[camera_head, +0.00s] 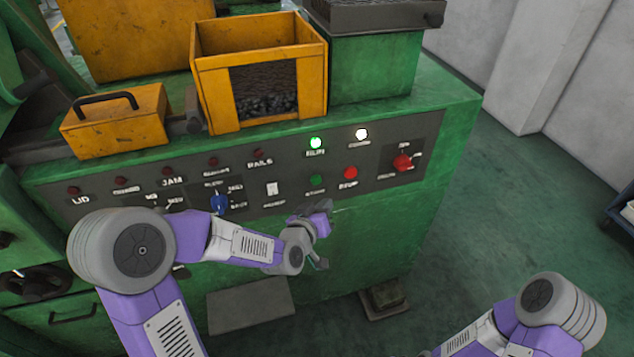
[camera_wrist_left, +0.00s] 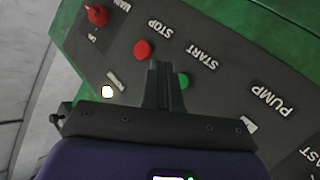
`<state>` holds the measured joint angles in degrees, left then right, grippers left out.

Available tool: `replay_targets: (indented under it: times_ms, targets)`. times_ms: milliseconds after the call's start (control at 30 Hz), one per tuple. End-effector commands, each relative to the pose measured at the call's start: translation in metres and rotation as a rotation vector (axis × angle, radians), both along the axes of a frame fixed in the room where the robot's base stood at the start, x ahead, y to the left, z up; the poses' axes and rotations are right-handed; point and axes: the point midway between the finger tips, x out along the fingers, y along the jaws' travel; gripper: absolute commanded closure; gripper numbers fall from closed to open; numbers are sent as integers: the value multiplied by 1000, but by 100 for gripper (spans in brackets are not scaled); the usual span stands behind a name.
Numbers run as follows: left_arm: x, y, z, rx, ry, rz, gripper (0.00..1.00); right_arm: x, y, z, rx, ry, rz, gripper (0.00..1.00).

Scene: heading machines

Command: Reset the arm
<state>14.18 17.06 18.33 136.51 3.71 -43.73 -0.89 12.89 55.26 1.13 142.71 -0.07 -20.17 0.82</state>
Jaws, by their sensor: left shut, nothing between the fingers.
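My left gripper (camera_wrist_left: 165,68) is shut and empty, its fingers together in the left wrist view. In the head view my left arm comes in from the left, and the gripper (camera_head: 314,218) is in front of the lower edge of the machine's control panel (camera_head: 330,170). In the wrist view the fingertips appear between the red STOP button (camera_wrist_left: 143,49) and the green START button (camera_wrist_left: 183,81); I cannot tell whether they touch the panel. My right arm shows at the lower right, but its gripper is out of view.
The green machine (camera_head: 370,240) fills the middle. A yellow bin (camera_head: 210,90) of dark small parts and a yellow handled cover (camera_head: 120,125) are on top. The RUN lamp (camera_head: 316,143) glows green beside a lit white lamp (camera_head: 362,134).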

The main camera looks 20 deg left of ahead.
Motion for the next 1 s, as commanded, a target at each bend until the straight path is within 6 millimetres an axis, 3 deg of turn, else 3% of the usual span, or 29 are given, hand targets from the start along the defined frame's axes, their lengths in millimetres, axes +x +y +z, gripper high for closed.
replay_targets:
  times_ms: [533,633,733,833,1000]
  targets:
    - [0,0,-1,-1,2,0,100,0,0,0,0,0,0,25]
    - [-2,-2,-16,-3,39,-9,100,0,0,0,0,0,0,25]
    - [-12,-7,-57,-10,147,-33,100,0,0,0,0,0,0,25]
    - [-35,-17,-120,-20,322,-74,100,0,0,0,0,0,0,25]
    - [-108,-34,-229,-37,669,-161,100,0,0,0,0,0,0,25]
